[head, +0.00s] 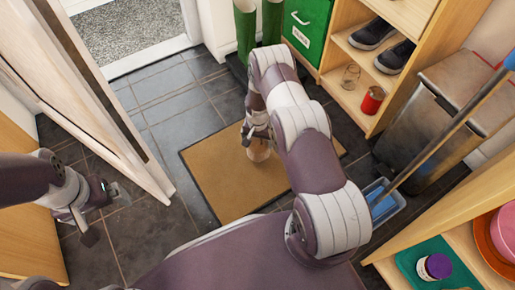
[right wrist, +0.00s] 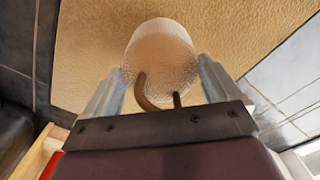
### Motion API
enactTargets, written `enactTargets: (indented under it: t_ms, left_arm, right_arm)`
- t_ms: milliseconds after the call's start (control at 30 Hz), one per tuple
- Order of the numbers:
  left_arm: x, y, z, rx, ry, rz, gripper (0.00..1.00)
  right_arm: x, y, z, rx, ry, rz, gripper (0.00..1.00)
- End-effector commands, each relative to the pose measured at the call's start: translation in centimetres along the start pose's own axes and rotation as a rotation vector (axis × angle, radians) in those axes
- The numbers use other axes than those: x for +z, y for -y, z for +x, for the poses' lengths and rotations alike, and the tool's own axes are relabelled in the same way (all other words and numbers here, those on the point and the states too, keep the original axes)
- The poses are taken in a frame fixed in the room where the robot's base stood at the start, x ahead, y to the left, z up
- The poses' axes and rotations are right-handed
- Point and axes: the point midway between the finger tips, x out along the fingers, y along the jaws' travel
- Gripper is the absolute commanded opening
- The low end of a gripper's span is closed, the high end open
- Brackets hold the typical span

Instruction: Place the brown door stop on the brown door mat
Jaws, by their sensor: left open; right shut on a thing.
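The brown door stop (head: 259,153) is a light-brown round block, over the brown door mat (head: 215,170) in the head view. My right gripper (head: 256,138) reaches down from above and is shut on it. In the right wrist view the door stop (right wrist: 162,55) sits between the two fingers of my right gripper (right wrist: 160,88), with a dark curved handle on its near side. The mat (right wrist: 85,60) fills the background there. I cannot tell whether the door stop touches the mat. My left gripper (head: 101,214) is open and empty over the dark tiles, left of the mat.
An open door (head: 115,110) stands between my left gripper and the mat. Green boots (head: 246,30) stand behind the mat. A shelf with dark shoes (head: 373,34) and a red can (head: 372,100), a bin (head: 430,120) and a blue bucket (head: 383,205) line the right.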

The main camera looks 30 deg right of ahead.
Motion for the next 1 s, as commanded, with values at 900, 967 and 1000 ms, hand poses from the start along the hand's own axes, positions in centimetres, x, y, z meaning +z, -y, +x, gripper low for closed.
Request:
enactTargets:
  t_ms: [900, 967, 1000]
  left_arm:
    - [0.4, 0.0, 4.0, 0.000, -0.001, 0.000, 1.00]
    - [0.4, 0.0, 4.0, 0.000, -0.001, 0.000, 1.00]
    - [0.4, 0.0, 3.9, 0.000, -0.001, 0.000, 1.00]
  right_arm:
    - [-1.0, 0.7, 4.7, 0.000, -0.002, 0.000, 1.00]
    - [-1.0, 0.7, 4.7, 0.000, -0.002, 0.000, 1.00]
    - [-1.0, 0.7, 4.6, 0.000, -0.002, 0.000, 1.00]
